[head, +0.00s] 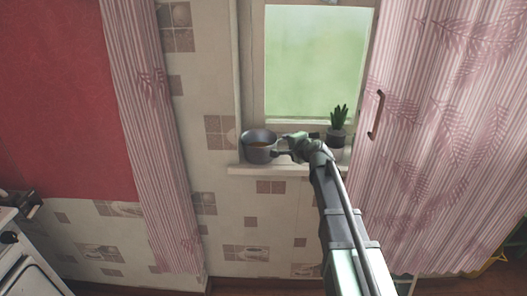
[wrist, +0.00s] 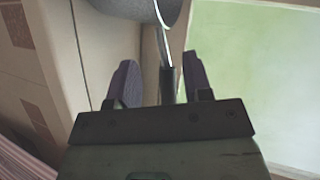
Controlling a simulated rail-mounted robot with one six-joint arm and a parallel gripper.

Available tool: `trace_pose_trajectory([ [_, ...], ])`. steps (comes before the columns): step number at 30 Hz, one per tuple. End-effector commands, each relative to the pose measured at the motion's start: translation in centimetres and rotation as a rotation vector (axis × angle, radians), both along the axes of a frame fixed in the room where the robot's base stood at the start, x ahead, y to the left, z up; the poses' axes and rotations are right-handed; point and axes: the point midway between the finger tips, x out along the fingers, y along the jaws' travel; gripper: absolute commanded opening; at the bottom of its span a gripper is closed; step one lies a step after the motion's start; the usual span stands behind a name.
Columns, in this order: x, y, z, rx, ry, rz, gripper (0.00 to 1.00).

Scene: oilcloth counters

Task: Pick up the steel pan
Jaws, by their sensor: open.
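The steel pan (head: 257,153) stands on the window sill (head: 262,170), at its left end. It is a grey, round pan and looks upright. In the wrist view the pan's body (wrist: 137,8) is cut off by the top edge. Its handle (wrist: 167,80) has a shiny metal stem and a dark grip. It points back toward my gripper. My gripper (head: 281,147) is just right of the pan. In the wrist view my gripper (wrist: 158,70) is open, with the handle between its two fingers, nearer the right one. Whether a finger touches the handle I cannot tell.
A small potted plant (head: 338,135) stands on the sill to the right, close to my wrist. The window (head: 315,60) is behind. Pink curtains (head: 440,130) hang on the right and another curtain (head: 150,130) on the left. A white stove (head: 25,260) is at the lower left.

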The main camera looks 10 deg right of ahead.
Motion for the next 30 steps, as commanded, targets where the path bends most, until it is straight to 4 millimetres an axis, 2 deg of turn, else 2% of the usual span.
trace_pose_trajectory([
  [8, 4.4, 1.4, -1.5, -0.001, 0.000, 0.001, 0.46],
  [15, 4.5, 1.5, -1.4, -0.001, 0.000, 0.000, 0.44],
  [24, 4.5, 1.5, -1.4, -0.001, 0.001, 0.001, 0.00],
  [30, 4.4, 1.6, -1.4, -0.001, 0.001, 0.002, 0.00],
])
